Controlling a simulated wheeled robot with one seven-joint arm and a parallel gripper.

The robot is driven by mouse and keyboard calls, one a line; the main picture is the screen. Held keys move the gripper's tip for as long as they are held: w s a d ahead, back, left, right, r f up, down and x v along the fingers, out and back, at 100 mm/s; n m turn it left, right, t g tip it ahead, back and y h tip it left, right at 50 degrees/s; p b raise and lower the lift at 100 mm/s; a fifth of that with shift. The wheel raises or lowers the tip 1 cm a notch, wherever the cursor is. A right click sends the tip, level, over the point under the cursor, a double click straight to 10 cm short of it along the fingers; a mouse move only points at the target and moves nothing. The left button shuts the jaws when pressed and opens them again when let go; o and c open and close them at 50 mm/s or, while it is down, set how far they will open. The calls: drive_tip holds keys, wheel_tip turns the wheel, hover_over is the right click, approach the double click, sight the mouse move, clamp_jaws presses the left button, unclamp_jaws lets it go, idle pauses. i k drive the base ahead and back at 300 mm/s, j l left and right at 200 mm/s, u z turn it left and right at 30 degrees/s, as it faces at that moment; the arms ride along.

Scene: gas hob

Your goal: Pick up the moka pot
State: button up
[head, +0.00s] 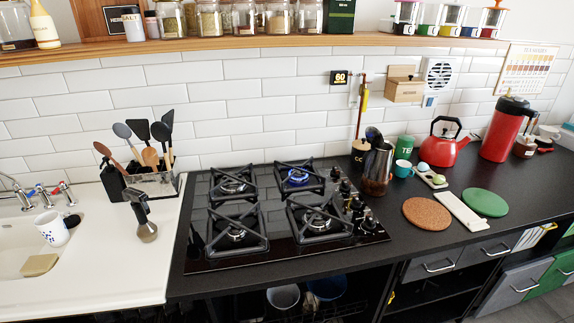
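My gripper is not in view, and nothing is seen touching the pot.
The black gas hob (268,205) has several burners; the back right one glows blue (298,177). A teal mug (402,168), red kettle (442,148), cork mat (427,213) and white board (462,211) lie to the right. A dark handled object (143,217) stands left.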

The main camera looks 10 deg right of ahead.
sight(371, 188)
drive_tip(key=i+l+z, duration=0.25)
drive_tip(key=i+l, duration=0.5)
drive_tip(key=l, duration=0.2)
drive_tip(key=i+l+z, duration=0.25)
drive_tip(key=i+l, duration=0.55)
drive_tip(key=j, duration=0.35)
drive_tip(key=i+j, duration=0.1)
drive_tip(key=j, duration=0.25)
